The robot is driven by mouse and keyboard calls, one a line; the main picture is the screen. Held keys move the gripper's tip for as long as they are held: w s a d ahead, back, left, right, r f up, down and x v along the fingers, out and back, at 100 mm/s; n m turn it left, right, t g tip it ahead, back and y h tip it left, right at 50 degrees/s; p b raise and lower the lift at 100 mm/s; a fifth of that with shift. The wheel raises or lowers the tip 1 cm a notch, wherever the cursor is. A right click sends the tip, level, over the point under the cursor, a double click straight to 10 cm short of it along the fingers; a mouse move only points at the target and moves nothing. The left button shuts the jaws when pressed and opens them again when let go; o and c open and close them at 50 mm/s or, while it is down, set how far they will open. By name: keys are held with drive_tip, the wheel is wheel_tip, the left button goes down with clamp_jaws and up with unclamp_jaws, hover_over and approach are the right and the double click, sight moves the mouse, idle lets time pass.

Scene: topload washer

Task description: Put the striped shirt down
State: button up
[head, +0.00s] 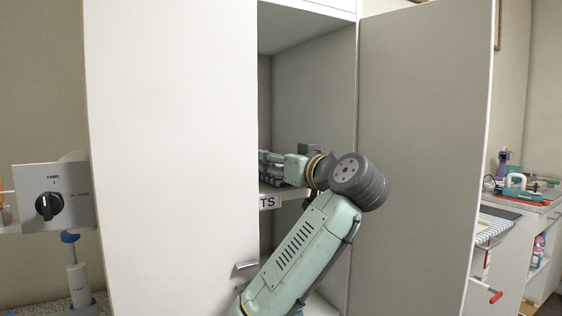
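My gripper (270,168) reaches into an open tall white cabinet (170,150), just above a shelf (292,192). The left door hides its fingertips, so I cannot tell whether it is open or shut or what it holds. No striped shirt can be made out at the gripper. A black-and-white striped cloth-like surface (489,226) shows at the right, beyond the right door; I cannot tell whether it is a shirt. A label ending in "TS" (268,202) is on the shelf's front edge, partly hidden by the left door.
The right door (425,150) stands open to the right of my arm. A grey box with a black knob (49,205) is at the left. A counter (532,203) with tools stands at the far right. The cabinet space above the shelf looks empty where visible.

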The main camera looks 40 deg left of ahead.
drive_tip(key=o, duration=0.4)
drive_tip(key=shift+o, duration=0.2)
drive_tip(key=shift+r, duration=0.1)
drive_tip(key=b+v, duration=0.4)
drive_tip(key=v, duration=0.8)
